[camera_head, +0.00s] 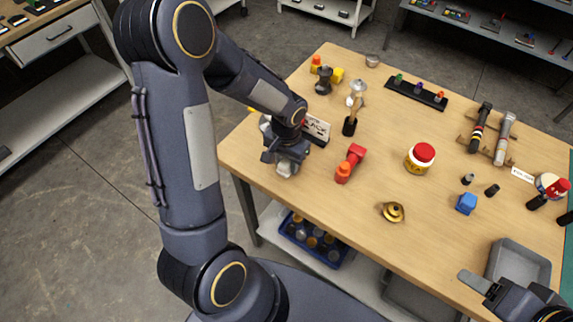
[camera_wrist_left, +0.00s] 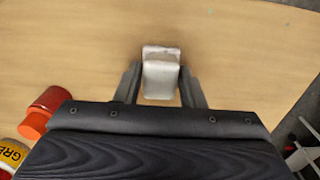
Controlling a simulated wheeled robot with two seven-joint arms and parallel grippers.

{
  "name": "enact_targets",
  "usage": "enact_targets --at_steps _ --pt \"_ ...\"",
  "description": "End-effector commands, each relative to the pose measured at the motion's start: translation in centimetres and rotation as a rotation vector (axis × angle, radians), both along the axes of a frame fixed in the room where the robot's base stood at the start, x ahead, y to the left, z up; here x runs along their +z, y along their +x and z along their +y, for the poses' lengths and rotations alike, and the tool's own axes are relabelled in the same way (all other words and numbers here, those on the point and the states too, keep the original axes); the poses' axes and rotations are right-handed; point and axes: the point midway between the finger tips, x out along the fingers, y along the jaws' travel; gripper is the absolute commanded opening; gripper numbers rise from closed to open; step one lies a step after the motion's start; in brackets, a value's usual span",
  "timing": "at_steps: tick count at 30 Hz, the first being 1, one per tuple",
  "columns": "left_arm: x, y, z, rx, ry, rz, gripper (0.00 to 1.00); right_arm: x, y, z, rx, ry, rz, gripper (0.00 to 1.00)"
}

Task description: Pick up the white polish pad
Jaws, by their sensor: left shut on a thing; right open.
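The white polish pad (camera_wrist_left: 161,80) is a small pale block between the two fingers of my left gripper (camera_wrist_left: 160,88) in the left wrist view. The fingers are shut on its sides, and the wood tabletop lies beyond it. In the head view my left gripper (camera_head: 286,164) is at the table's left front edge, with a pale piece of the pad (camera_head: 284,169) showing at the jaws. My right gripper (camera_head: 489,287) is open at the lower right, beside a grey tray; part of it is cut off by the frame.
A red and orange item (camera_head: 350,164) lies just right of my left gripper. A red-lidded jar (camera_head: 420,158), a brass piece (camera_head: 393,212), a blue block (camera_head: 466,203) and a grey tray (camera_head: 519,263) are further right. The front middle of the wooden table (camera_head: 330,215) is clear.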

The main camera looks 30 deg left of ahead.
Motion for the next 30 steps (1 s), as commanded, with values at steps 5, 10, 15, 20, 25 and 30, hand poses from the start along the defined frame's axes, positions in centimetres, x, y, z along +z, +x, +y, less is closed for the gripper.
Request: enact_targets --at_steps 5,10,15,20,25,30 --pt "0.0 0.0 0.0 0.000 0.000 0.000 0.13 0.0 0.0 0.0 0.000 0.000 0.000 0.58" --pt "0.2 0.0 0.0 0.000 0.000 -0.002 0.13 0.0 0.0 0.0 0.000 0.000 0.000 0.58" --pt "1.6 0.1 0.0 0.001 0.001 -0.005 0.13 0.0 0.0 0.0 0.000 0.000 0.000 0.58" --pt "4.4 -0.3 -1.2 -0.005 -0.002 -0.008 0.13 -0.5 0.0 0.0 0.000 0.000 0.000 0.58" --pt "8.5 -1.5 -4.3 -0.007 -0.003 -0.010 0.13 -1.1 0.0 0.0 0.000 0.000 0.000 0.58" --pt "10.5 -3.2 -8.2 -0.009 -0.001 -0.005 0.13 -2.0 0.0 0.0 0.000 0.000 0.000 0.58"
